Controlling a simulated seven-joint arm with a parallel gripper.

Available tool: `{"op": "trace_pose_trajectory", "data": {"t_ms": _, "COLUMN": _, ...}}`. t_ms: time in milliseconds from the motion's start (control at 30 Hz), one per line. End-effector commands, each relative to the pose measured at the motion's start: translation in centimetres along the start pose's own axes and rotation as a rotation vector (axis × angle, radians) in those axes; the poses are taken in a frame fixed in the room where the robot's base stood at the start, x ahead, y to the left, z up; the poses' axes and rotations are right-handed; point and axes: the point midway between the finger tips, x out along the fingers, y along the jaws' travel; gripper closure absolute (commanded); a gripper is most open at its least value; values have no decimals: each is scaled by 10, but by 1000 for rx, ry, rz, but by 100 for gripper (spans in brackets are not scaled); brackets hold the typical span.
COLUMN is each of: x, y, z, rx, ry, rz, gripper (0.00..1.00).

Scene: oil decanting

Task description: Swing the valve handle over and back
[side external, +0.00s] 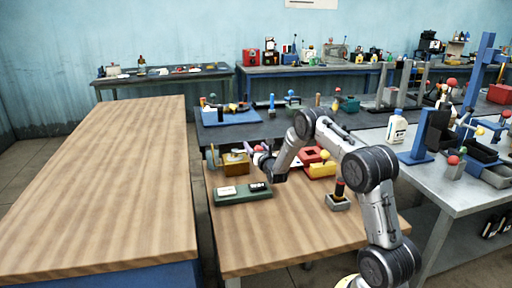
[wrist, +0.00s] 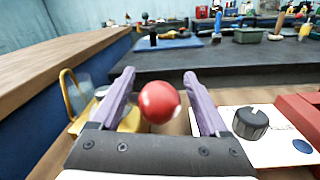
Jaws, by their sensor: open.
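A red ball knob (wrist: 159,101) shows between the two purple-grey fingers of my gripper (wrist: 158,82) in the wrist view. It looks like the end of the valve handle; its stem and the valve body are mostly hidden behind the gripper. The fingers are apart, one on each side of the ball, with visible gaps, so they do not appear to grip it. In the side external view, my gripper (side external: 264,162) is low over the back of the wooden bench, beside a yellow-brown box (side external: 236,164). The knob cannot be made out clearly there.
In the wrist view, a black dial (wrist: 250,124) on a white panel lies close right of my gripper, and a yellow hoop (wrist: 70,92) stands left. The bench front (side external: 290,240) is clear.

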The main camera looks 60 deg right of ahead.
Motion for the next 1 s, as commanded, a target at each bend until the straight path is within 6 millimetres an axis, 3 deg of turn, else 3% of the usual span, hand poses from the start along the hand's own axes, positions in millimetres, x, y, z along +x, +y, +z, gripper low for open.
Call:
{"op": "trace_pose_trajectory", "data": {"t_ms": 267, "x": -10, "y": 0, "z": -2, "rx": -1, "ry": 5, "rz": -1, "gripper": 22}}
{"op": "trace_pose_trajectory", "data": {"t_ms": 700, "x": -98, "y": 0, "z": -1, "rx": -1, "ry": 4, "rz": -1, "gripper": 22}}
{"op": "trace_pose_trajectory", "data": {"t_ms": 1000, "x": -135, "y": 0, "z": 0, "rx": 0, "ry": 1, "rz": 0, "gripper": 22}}
